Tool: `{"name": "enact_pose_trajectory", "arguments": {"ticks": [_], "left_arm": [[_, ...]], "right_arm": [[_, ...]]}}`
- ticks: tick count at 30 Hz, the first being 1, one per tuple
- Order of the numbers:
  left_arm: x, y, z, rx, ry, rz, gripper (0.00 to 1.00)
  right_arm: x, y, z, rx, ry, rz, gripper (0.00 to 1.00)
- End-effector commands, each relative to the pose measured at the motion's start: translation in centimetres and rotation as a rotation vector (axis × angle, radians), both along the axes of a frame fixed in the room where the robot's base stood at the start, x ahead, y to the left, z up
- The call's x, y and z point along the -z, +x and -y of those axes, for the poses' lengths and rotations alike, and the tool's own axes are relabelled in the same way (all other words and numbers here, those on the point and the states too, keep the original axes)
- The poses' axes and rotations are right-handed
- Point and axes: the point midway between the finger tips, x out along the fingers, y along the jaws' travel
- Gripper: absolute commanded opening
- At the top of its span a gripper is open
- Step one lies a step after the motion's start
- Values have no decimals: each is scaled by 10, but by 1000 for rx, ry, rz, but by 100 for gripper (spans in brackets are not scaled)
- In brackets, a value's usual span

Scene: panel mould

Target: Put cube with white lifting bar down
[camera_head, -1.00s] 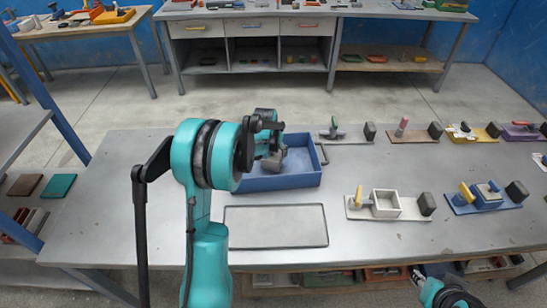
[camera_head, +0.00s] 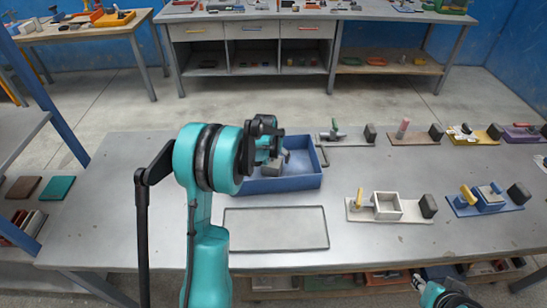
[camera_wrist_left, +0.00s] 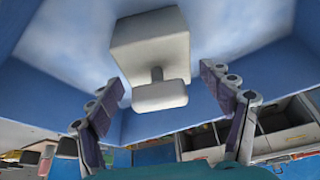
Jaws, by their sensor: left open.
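The grey-white cube (camera_wrist_left: 150,45) with its white lifting bar (camera_wrist_left: 160,96) is inside the blue tray (camera_head: 283,185), standing on its floor as far as I can tell. The bar points toward my left gripper (camera_wrist_left: 163,88). That gripper is open, with one finger on each side of the bar and a visible gap to both. In the head view, my left gripper (camera_head: 268,150) is over the tray, and the cube (camera_head: 272,168) shows partly below it. My right gripper (camera_head: 418,282) is at the bottom right, empty-looking and away from the tray; its fingers are too small to read.
A flat grey panel with a raised rim (camera_head: 276,228) lies in front of the tray. A white board with a box mould (camera_head: 388,206) and a blue board (camera_head: 487,200) stand at right. Several more boards line the back right. The table's left side is clear.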

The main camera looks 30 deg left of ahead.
Motion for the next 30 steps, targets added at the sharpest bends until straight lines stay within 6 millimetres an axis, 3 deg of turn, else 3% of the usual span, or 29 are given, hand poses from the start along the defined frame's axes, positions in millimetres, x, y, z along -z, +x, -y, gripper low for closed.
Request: {"name": "enact_pose_trajectory", "arguments": {"ticks": [12, 21, 26, 30], "left_arm": [[-82, -32, 8, -1, 0, 0, 80], [-113, -46, 14, 3, 1, 2, 80], [-141, -70, 46, 32, 9, 27, 80], [-173, -115, 94, 78, 19, 67, 80]], "right_arm": [[-32, 0, 0, 0, 0, 0, 33], [-40, 0, 0, 0, 0, 0, 33], [-40, 0, 0, 0, 0, 0, 33], [-40, 0, 0, 0, 0, 0, 33]]}}
